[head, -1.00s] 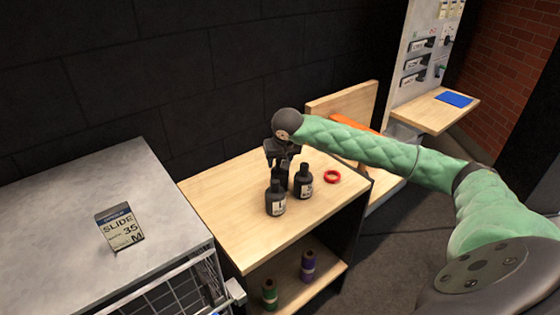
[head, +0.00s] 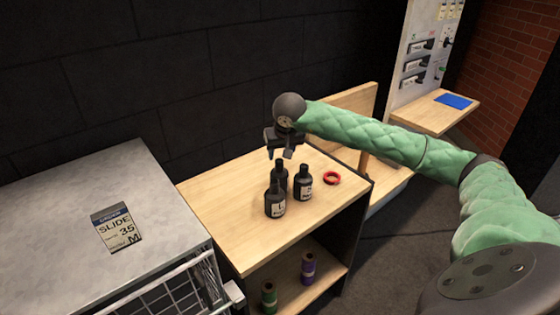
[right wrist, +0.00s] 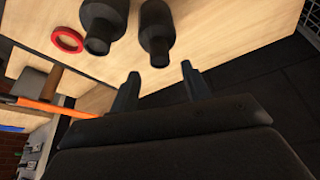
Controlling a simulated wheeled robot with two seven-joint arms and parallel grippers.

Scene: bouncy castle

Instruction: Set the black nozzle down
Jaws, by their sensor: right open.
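My left gripper is not in view.
A red ring (head: 331,178) lies right of the black pieces. A grey-topped unit with a sign (head: 117,228) is at left. The table's left and front areas are clear.

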